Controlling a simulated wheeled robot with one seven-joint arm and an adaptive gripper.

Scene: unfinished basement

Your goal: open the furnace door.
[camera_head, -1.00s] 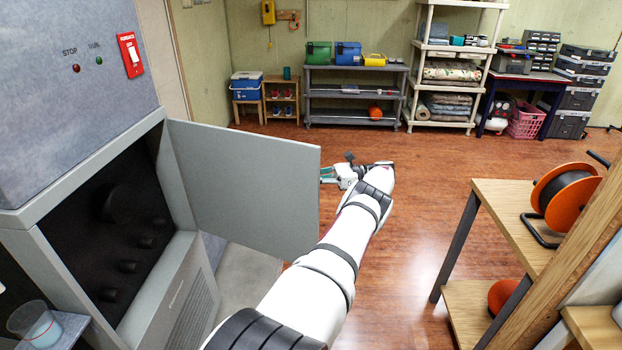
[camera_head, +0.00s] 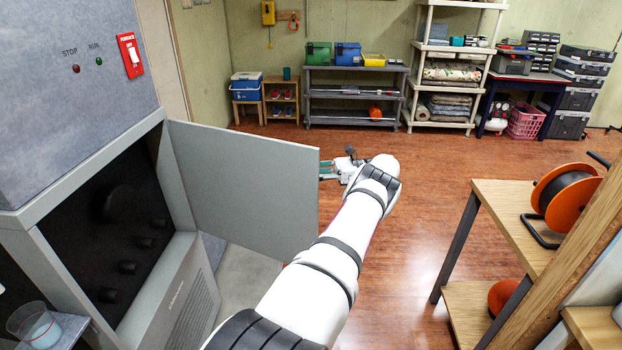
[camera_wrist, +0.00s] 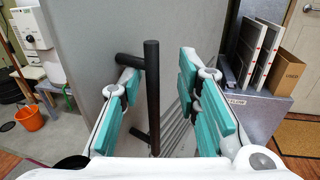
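The furnace door (camera_head: 245,185) is a grey panel standing swung wide out from the furnace (camera_head: 75,60), whose dark interior (camera_head: 115,215) is exposed. My gripper (camera_head: 327,170) is at the door's free edge, on its outer side, partly hidden by the door. In the wrist view, the door (camera_wrist: 95,50) is behind a black bar handle (camera_wrist: 152,95). My gripper (camera_wrist: 160,80) is open, with teal-padded fingers on either side of the handle. The bar is nearer the left finger, with a clear gap to the right finger. Contact on the left is unclear.
A wooden shelf (camera_head: 505,215) with an orange cable reel (camera_head: 568,195) stands at the right. A cup (camera_head: 35,325) is at the lower left by the furnace. Shelves (camera_head: 350,95) line the back wall. The wooden floor (camera_head: 430,200) between is clear.

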